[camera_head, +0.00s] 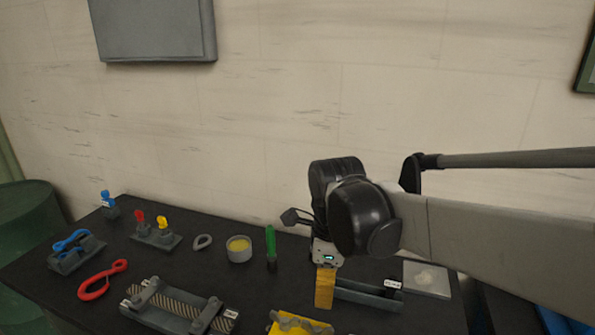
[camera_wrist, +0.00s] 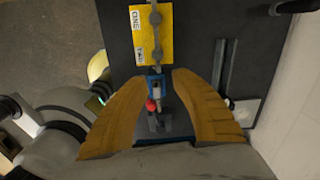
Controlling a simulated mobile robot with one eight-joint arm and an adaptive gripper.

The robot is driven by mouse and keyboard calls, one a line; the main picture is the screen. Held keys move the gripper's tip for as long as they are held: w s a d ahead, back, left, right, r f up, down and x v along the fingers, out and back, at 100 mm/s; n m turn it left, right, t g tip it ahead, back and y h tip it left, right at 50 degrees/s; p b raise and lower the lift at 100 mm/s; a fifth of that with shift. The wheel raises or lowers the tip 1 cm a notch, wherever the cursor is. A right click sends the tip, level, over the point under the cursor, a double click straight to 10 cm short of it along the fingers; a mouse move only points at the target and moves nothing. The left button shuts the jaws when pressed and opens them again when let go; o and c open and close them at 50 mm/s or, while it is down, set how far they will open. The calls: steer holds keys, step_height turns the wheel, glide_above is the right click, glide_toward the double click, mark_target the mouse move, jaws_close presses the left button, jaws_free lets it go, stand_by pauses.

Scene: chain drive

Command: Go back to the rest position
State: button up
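My gripper (camera_head: 324,288) hangs over the dark table with its yellow-orange fingers pointing down. In the wrist view my gripper (camera_wrist: 158,82) is open, its two fingers apart. A small blue part (camera_wrist: 155,82) and a red ball (camera_wrist: 152,105) show in the gap between the fingers; neither finger visibly touches them, and their height relative to the fingers is unclear. Beyond them is a yellow plate (camera_wrist: 136,50) with printed labels and a grey linked piece on it. The yellow plate (camera_head: 285,329) is cut off at the bottom of the head view.
The dark table (camera_head: 200,262) holds a grey striped fixture (camera_head: 180,306), red tool (camera_head: 100,281), blue-handled tool (camera_head: 72,240), grey ring (camera_head: 202,242), yellow-filled cup (camera_head: 239,249), green-handled tool (camera_head: 270,245) and grey rail (camera_head: 365,294). A wall (camera_head: 270,120) stands behind.

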steer(key=s+d+f+n+t+b, duration=0.1)
steer(key=s+d+n+t, duration=0.2)
steer(key=n, duration=0.7)
steer(key=s+d+f+n+t+b, duration=0.1)
steer(key=s+d+n+t, duration=0.2)
steer(key=s+d+n, duration=0.4)
steer(key=d+n, duration=0.2)
steer(key=n, duration=0.1)
steer(key=shift+s+d, duration=0.15)
steer(key=shift+d, duration=0.1)
